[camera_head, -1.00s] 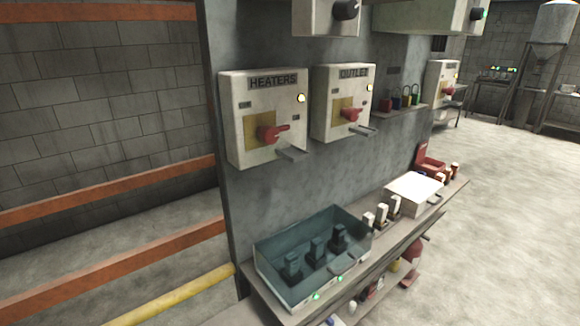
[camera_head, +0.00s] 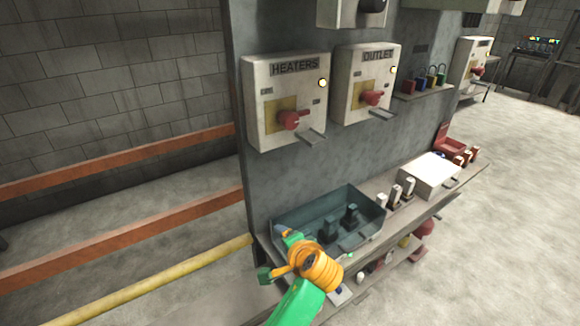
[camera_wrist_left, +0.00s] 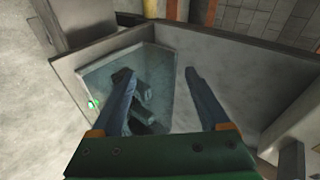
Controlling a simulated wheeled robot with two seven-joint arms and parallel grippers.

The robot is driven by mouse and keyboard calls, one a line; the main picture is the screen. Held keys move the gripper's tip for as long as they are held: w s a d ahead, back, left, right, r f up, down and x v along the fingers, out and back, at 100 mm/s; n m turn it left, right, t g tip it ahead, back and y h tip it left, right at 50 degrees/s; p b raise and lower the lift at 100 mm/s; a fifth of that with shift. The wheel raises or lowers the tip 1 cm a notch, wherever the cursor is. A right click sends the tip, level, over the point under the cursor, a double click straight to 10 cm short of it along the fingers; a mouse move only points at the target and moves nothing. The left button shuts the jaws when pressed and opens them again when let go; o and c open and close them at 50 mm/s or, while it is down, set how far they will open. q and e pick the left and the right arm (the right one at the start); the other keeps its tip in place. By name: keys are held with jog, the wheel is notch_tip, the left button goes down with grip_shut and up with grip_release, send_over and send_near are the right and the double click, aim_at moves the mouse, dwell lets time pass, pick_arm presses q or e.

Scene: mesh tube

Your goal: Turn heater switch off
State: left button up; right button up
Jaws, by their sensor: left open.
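The heaters box (camera_head: 286,102) is a pale box labelled HEATERS on the grey panel. Its red rotary switch (camera_head: 291,121) sits on a yellow plate, with the handle pointing right. A small light (camera_head: 322,83) at its upper right glows yellowish. A grey lever sticks out at its lower right. My left gripper is low, in front of the teal tray, well below the heaters box. In the left wrist view my left gripper (camera_wrist_left: 158,95) is open and empty, its two fingers spread over the tray. The heaters box cannot be made out there. My right gripper is not in view.
An outlet box (camera_head: 364,84) with a similar red switch hangs to the right of the heaters box. The teal tray (camera_head: 372,222) with dark blocks stands on the shelf below. A white box (camera_head: 430,172) and several small blocks sit further right. Orange rails cross the left side.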

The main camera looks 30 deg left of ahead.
pick_arm(q)
jog(key=w+r+m+y, duration=0.1)
jog(key=w+r+y, duration=0.4)
jog(key=r, duration=0.8)
jog(key=m+t+y, duration=0.1)
jog(key=y, duration=0.2)
send_near(293, 123)
jog(key=x, duration=0.4)
jog(key=shift+w+f, duration=0.1)
jog(key=shift+w, duration=0.05)
jog(key=a, duration=0.1)
jog(key=p, duration=0.1)
jog(key=a+r+p, duration=0.1)
jog(key=shift+w+a+m, duration=0.3)
jog(key=shift+w, duration=0.1)
jog(key=x, duration=0.1)
jog(key=p+x, duration=0.1)
jog(key=x, duration=0.2)
jog(key=shift+a+f+p, duration=0.15)
jog(key=shift+f+p, duration=0.15)
jog(key=shift+p, duration=0.1)
jog(key=shift+w+f, duration=0.1)
jog(key=shift+f, duration=0.05)
